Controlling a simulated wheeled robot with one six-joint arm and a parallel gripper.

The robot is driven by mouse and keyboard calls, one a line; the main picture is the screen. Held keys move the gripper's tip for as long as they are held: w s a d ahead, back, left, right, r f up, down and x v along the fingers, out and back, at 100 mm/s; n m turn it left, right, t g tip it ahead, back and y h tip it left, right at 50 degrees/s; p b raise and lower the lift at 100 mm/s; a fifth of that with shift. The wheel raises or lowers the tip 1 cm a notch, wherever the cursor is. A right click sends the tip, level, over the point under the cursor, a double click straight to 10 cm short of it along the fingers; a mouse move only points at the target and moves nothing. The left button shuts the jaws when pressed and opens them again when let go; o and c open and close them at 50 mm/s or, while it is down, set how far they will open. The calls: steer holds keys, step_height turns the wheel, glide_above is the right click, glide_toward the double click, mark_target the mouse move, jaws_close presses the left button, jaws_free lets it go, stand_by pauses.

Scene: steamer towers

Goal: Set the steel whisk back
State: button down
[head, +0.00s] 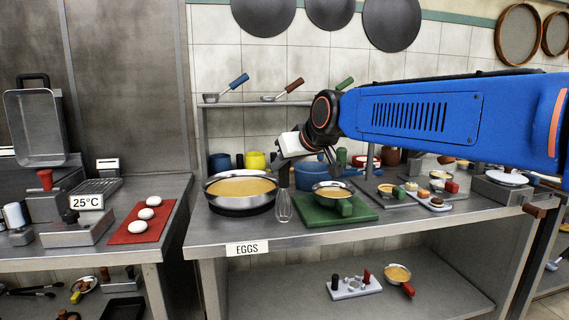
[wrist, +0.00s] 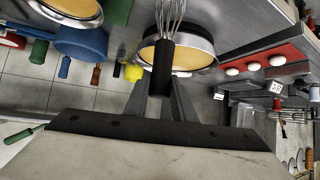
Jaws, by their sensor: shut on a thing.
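The steel whisk (head: 284,207) hangs upright, wires down, between the large pan and the green board. Its black handle (wrist: 163,68) is between my gripper's fingers in the wrist view. My gripper (head: 284,168) is shut on this handle, above the counter. I cannot tell whether the wires touch the counter. The large steel pan (head: 240,204) of yellow egg mix stands just left of the whisk. In the wrist view the wires overlap the pan's rim (wrist: 206,46).
A green board (head: 362,212) with a smaller pan (head: 333,197) stands right of the whisk. Yellow (head: 255,161) and blue (head: 220,163) pots line the back. The "EGGS" label (head: 247,248) is on the front edge. A red mat (head: 139,222) with white eggs lies on the left counter.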

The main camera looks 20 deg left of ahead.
steer(key=shift+f, duration=0.45)
stand_by(0.5)
steer(key=c, duration=1.4)
jaws_free()
steer(key=v, duration=1.7)
steer(key=shift+d, duration=0.25)
